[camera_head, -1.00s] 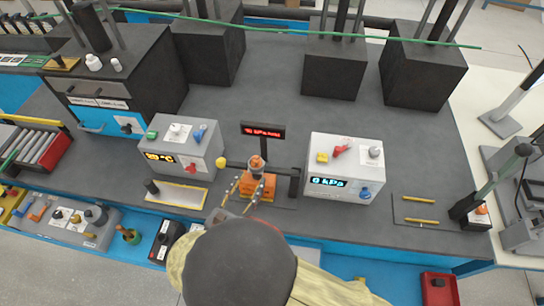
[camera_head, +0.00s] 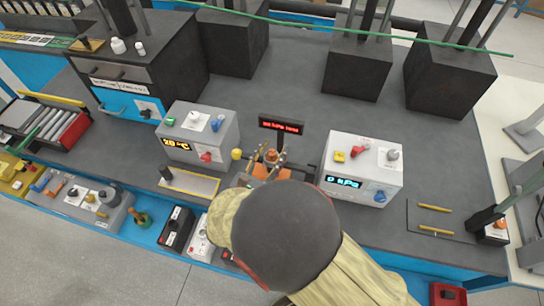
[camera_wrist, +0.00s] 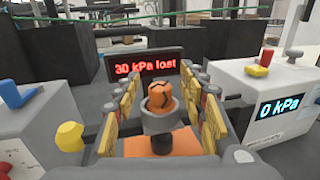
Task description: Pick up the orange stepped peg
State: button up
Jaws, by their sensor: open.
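The orange stepped peg (camera_wrist: 160,98) stands upright in a grey round holder (camera_wrist: 160,122) on an orange base (camera_wrist: 135,144) in the wrist view. Its orange top also shows in the head view (camera_head: 271,156). My gripper (camera_wrist: 160,90) is open, with its yellow-padded fingers to the left and right of the peg. Gaps show between the fingers and the peg, and nothing is held. In the head view my gripper (camera_head: 267,163) is at the holder, and my arm hides most of the base. The peg's lower part is hidden inside the holder.
A red-lettered display (camera_wrist: 145,65) reading "30 kPa lost" stands just behind the peg. Large dark blocks (camera_head: 358,66) stand at the back.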

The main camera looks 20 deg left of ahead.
jog(key=shift+c, duration=0.5)
grip_shut()
jog(key=shift+r, duration=0.1)
